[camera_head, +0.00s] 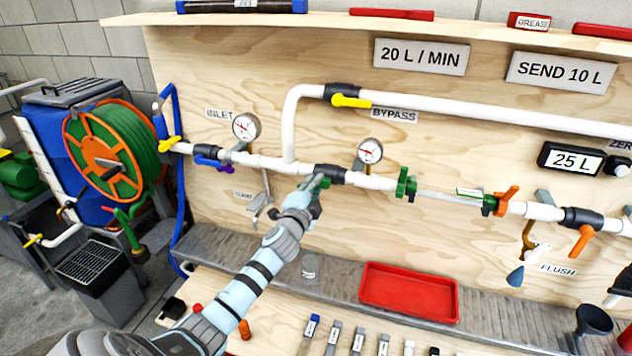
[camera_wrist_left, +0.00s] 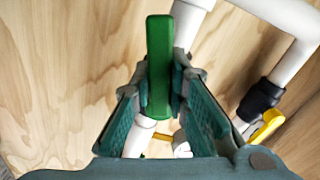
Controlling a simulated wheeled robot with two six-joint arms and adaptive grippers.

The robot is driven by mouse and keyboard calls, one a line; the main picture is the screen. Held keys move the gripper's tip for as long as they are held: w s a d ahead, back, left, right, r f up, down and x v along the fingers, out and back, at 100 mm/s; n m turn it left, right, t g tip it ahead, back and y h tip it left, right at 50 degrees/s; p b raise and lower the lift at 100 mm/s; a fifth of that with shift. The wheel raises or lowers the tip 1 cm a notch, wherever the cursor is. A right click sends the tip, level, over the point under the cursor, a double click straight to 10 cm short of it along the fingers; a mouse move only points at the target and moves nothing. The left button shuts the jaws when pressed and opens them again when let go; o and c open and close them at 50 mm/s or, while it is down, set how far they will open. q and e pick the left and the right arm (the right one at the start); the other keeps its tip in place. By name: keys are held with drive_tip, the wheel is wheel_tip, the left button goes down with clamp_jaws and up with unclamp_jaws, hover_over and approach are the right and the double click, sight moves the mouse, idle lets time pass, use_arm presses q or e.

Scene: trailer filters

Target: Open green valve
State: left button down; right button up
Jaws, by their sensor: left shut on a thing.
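The green valve handle (camera_wrist_left: 159,62) is a flat green bar, seen in the left wrist view on the white pipe (camera_wrist_left: 190,22). My left gripper (camera_wrist_left: 158,95) is shut on this handle, with a finger on each side of it. In the head view my left gripper (camera_head: 314,190) is at the main pipe, beside a dark pipe fitting (camera_head: 331,174). It hides most of the handle there. The handle stands nearly upright in the wrist picture, at a slight angle to the pipe.
A yellow bypass handle (camera_head: 350,101) is on the upper pipe. Pressure gauges (camera_head: 370,151) stand above the main pipe. Green fittings (camera_head: 405,186) and an orange handle (camera_head: 507,200) lie to the right. A red tray (camera_head: 408,266) sits on the ledge below.

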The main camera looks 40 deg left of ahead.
use_arm(q)
drive_tip(key=shift+r+m+p, duration=0.25)
drive_tip(key=shift+m+p, duration=0.25)
drive_tip(key=shift+m, duration=0.4)
drive_tip(key=shift+r+m+p, duration=0.2)
drive_tip(key=shift+m+p, duration=0.25)
drive_tip(key=shift+m, duration=0.45)
drive_tip(key=c, duration=1.5)
unclamp_jaws()
drive_tip(key=shift+c, duration=0.2)
drive_tip(key=v, duration=1.2)
